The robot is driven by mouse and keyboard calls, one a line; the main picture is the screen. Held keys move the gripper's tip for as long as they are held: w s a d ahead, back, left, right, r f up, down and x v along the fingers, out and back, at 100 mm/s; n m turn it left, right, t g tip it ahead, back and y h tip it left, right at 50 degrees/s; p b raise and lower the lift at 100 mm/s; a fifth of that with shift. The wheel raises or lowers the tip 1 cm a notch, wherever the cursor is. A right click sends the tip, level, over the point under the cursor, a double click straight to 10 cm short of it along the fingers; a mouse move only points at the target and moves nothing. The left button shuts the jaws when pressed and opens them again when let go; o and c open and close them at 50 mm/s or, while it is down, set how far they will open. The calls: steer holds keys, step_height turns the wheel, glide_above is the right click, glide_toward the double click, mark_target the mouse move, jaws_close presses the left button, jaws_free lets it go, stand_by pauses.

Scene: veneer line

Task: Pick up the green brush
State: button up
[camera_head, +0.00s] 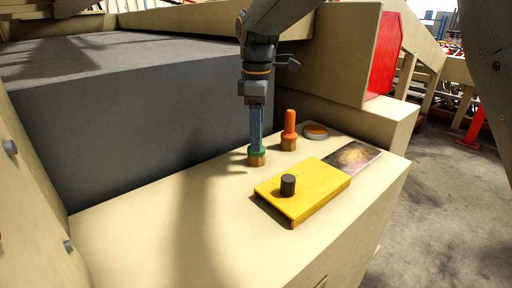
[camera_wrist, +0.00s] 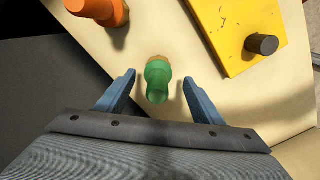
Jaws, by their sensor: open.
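The green brush (camera_head: 257,153) stands upright on the cream ledge, with a tan lower end. My gripper (camera_head: 256,140) is directly above it, pointing down, and its fingers hide the upper part of the brush in the head view. In the wrist view the green brush (camera_wrist: 157,82) lies between the two blue fingers of my open gripper (camera_wrist: 157,85), with a visible space on each side. I cannot tell from these views how far down the fingers reach along the handle.
An orange brush (camera_head: 289,130) stands close by on the right. A yellow board (camera_head: 312,193) with a dark knob (camera_head: 288,185) lies in front. A dark grey block (camera_head: 150,125) rises behind. The ledge's left is clear.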

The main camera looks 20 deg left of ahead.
mark_target(254, 159)
steer(key=shift+w+a+f+p, duration=0.15)
steer(key=shift+f+p, duration=0.5)
steer(key=shift+f, duration=1.55)
steer(key=c, duration=1.2)
steer(key=shift+o, duration=0.2)
